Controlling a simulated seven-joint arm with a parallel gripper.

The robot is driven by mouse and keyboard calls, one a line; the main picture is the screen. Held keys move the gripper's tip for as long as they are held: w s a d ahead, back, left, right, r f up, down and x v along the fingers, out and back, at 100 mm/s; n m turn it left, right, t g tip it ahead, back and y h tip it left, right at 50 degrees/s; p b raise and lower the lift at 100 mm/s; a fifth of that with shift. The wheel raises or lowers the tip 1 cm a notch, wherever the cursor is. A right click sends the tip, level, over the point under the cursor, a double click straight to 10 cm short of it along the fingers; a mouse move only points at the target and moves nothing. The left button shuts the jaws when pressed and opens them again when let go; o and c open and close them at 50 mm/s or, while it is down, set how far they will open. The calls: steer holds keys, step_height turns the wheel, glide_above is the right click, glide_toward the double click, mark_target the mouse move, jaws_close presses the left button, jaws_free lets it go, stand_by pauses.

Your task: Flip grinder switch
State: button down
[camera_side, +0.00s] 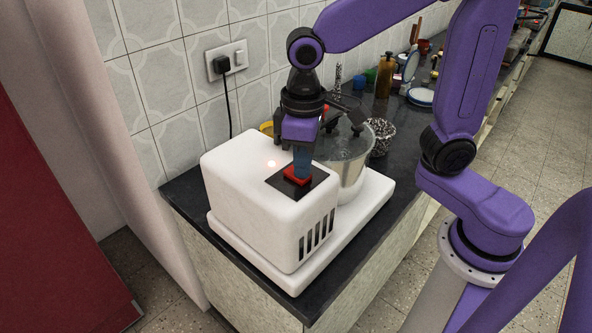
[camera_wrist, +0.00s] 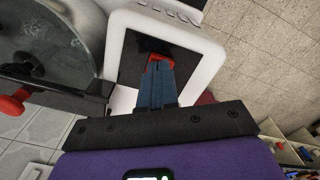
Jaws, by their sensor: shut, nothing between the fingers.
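The white grinder (camera_side: 262,196) stands on the near end of the dark counter. Its red switch (camera_side: 297,175) sits on a black plate (camera_side: 318,188) on the top face. My gripper (camera_side: 300,172) is shut and empty, pointing down with its blue fingertips at the switch. In the side view the tips appear to touch the switch or hover just over it. In the wrist view the closed fingers (camera_wrist: 159,72) overlap the red switch (camera_wrist: 156,57) and hide part of it.
The steel grinder jar (camera_side: 350,165) stands right behind the switch housing, with a black and red clamp over it. A black plug (camera_side: 221,66) is in the wall socket. Bottles and dishes (camera_side: 385,75) crowd the counter farther back.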

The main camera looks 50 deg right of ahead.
steer(key=shift+r, duration=3.45)
steer(key=shift+s+f, duration=0.1)
steer(key=s+d+f+n, duration=0.3)
steer(key=s+d+f, duration=0.1)
steer(key=s, duration=0.3)
steer(key=s+d+f+n, duration=0.3)
steer(key=s+d+f, duration=0.2)
steer(key=s, duration=0.2)
steer(key=shift+s+d+n, duration=0.25)
steer(key=shift+s+n, duration=0.05)
steer(key=shift+s, duration=0.05)
step_height(320, 180, up, 16)
steer(key=n, duration=0.5)
glide_above(293, 168)
steer(key=shift+r, duration=0.2)
steer(key=shift+s, duration=0.1)
